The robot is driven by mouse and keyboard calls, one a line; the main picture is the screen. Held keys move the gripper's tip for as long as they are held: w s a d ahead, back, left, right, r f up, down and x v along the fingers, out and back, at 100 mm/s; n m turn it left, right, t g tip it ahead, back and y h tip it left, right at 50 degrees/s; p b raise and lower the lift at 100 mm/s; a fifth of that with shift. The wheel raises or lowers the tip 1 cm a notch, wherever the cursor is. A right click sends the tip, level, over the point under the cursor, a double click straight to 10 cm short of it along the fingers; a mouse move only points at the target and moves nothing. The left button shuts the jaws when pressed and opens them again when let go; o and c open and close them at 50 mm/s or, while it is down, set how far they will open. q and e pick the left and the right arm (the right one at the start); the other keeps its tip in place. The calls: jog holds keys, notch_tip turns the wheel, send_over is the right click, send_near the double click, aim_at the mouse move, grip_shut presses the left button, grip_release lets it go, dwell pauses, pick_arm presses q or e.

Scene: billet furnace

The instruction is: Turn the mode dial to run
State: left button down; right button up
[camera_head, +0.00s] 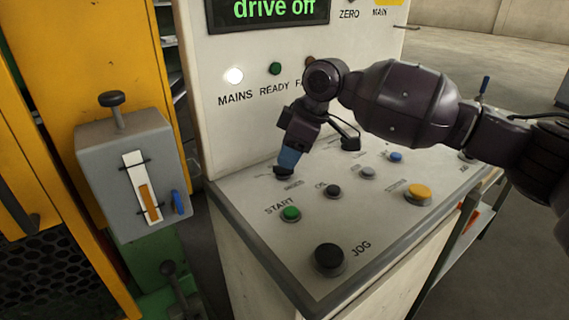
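The mode dial (283,175) is a small dark knob at the back left of the sloping control panel, beside a small label that looks like "MODE". My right gripper (286,163) comes down on it from above, its arm reaching in from the right. The fingertips are at the dial and hide most of it. I cannot tell whether they are closed on it, or which way the dial points. My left gripper is not in view.
The panel (320,284) also carries a green START button (291,214), a black JOG button (329,258), a yellow button (417,194) and several small knobs. The upright display (275,10) reads "drive off". A grey lever box (127,177) stands left, with a gap between.

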aim_at(283, 169)
jog(key=shift+x, duration=1.4)
grip_shut()
